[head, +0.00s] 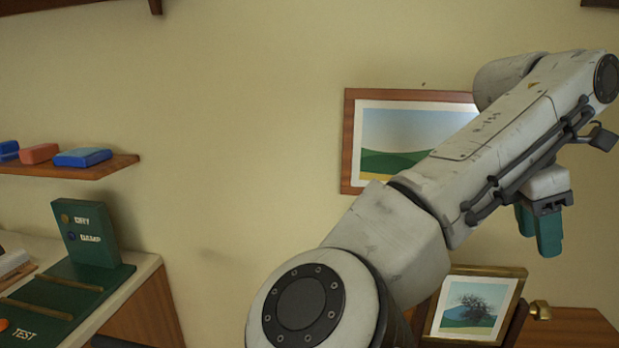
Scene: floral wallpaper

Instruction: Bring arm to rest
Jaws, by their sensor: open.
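My arm (490,150) rises from the lower middle and reaches to the upper right across the wall. My gripper (540,232) hangs below the arm's far end at the right, with green fingers pointing down. The fingers overlap in this view, so the gap between them is hard to see. The gripper is open, and no object shows between the fingers.
A large framed landscape (352,145) hangs behind the arm. A smaller framed picture (475,308) stands below the gripper near a wooden surface (575,325). At left are a shelf (110,168) with blue and red items and a green stand (85,235) on a counter.

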